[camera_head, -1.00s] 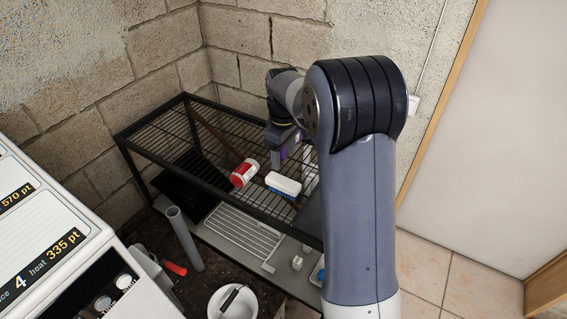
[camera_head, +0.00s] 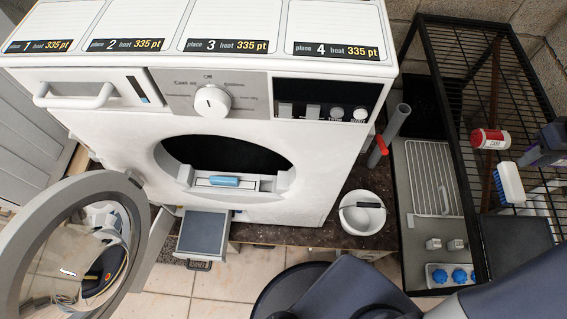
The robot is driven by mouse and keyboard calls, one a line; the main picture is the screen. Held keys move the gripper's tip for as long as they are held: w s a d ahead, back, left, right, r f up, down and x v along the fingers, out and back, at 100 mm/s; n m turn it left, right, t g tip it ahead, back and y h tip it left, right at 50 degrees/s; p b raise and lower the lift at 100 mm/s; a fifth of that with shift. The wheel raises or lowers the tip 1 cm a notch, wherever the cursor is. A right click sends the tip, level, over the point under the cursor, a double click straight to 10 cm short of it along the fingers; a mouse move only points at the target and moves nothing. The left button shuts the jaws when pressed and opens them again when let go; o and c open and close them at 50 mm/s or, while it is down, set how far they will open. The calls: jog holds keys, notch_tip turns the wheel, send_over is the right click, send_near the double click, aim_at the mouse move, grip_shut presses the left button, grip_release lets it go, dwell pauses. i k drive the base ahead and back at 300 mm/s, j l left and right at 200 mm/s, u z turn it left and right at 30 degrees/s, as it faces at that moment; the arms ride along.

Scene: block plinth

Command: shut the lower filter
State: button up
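A white washing machine (camera_head: 300,150) stands at the left and centre of the head view. A grey rectangular flap or drawer (camera_head: 203,236) sticks out low on its front, left of centre. It looks like the lower filter and appears open, though its inside cannot be made out. A second unit with a blue handle (camera_head: 224,181) sits at the lower edge of the drum opening.
The round machine door (camera_head: 75,255) hangs wide open at the left, beside the grey flap. A white bowl (camera_head: 363,213) and a grey tube (camera_head: 392,130) stand right of the machine. The black wire rack (camera_head: 440,110) holds a red-and-white can (camera_head: 490,139) and a brush (camera_head: 509,183).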

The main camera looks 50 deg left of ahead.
aim_at(204, 235)
jog(key=k+u, duration=0.25)
jog(key=u, duration=0.15)
jog(key=k+u, duration=0.4)
jog(key=k+j+u, duration=0.1)
jog(key=u, duration=0.3)
jog(key=k+j+u, duration=0.2)
jog(key=u, duration=0.15)
jog(key=i+l+u, duration=0.15)
jog(key=u, duration=0.3)
jog(key=i+l+u, duration=0.15)
jog(key=l+u, duration=0.5)
jog(key=u, duration=0.25)
jog(key=i+l+u, duration=0.1)
jog(key=l+u, duration=0.35)
jog(key=j, duration=0.1)
